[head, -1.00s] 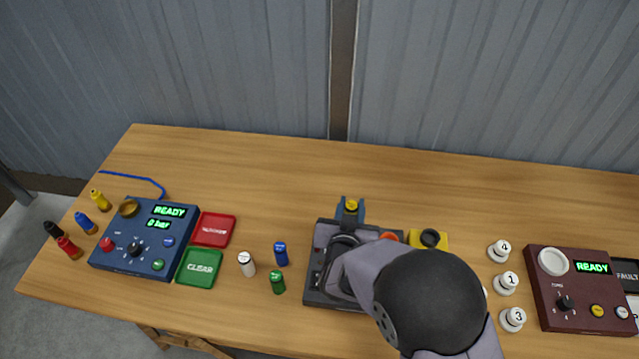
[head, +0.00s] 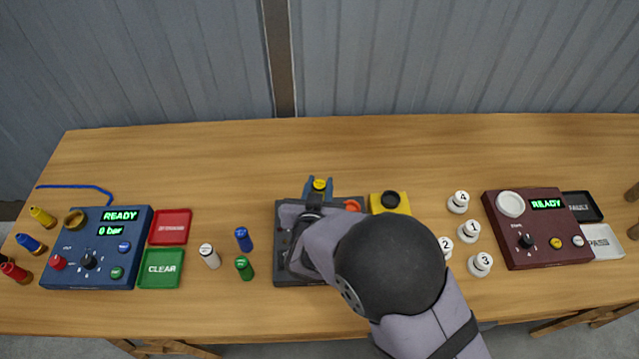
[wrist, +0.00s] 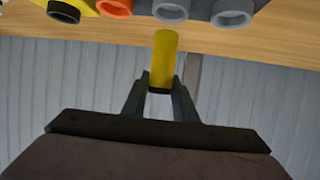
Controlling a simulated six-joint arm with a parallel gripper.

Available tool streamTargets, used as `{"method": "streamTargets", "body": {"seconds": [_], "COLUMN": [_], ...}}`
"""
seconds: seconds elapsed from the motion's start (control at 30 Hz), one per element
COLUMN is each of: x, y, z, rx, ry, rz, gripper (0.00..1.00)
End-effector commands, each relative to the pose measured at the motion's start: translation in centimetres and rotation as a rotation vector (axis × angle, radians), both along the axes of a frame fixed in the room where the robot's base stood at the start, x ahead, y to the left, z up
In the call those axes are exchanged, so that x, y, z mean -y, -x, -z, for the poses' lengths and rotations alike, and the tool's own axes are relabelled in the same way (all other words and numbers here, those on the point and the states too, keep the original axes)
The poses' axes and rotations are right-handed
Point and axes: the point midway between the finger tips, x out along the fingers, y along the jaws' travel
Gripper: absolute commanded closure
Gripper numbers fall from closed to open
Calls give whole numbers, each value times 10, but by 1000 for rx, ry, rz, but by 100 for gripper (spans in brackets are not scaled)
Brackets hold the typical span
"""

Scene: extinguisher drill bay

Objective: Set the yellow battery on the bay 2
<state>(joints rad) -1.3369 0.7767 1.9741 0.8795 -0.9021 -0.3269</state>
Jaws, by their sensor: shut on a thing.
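The yellow battery (wrist: 164,58) is between the two fingers of my gripper (wrist: 159,88) in the wrist view. The fingers are shut on its dark end, and its yellow body sticks out beyond them. In the head view the yellow battery (head: 319,184) and my gripper (head: 318,196) show just behind a dark grey station (head: 300,278), apart from its top as far as I can tell. My arm covers much of that station. Grey round sockets (wrist: 170,12) and an orange one show in the wrist view. I cannot read which is bay 2.
A yellow block with a black ring (head: 403,206) stands right of the station. Blue (head: 244,239), green (head: 245,268) and white (head: 209,256) cylinders stand left of it. White numbered knobs (head: 458,202) and a maroon panel (head: 520,258) are to the right. The table behind is clear.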

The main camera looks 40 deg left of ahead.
Motion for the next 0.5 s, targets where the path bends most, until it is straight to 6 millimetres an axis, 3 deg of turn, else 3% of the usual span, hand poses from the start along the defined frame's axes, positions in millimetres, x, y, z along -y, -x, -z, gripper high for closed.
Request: {"method": "streamTargets", "body": {"seconds": [0.2,0.5], "x": [0,0], "y": [0,0], "z": [22,29], "rx": [2,1], "ry": [-1,-2], "rz": [0,0], "gripper": [99,99]}}
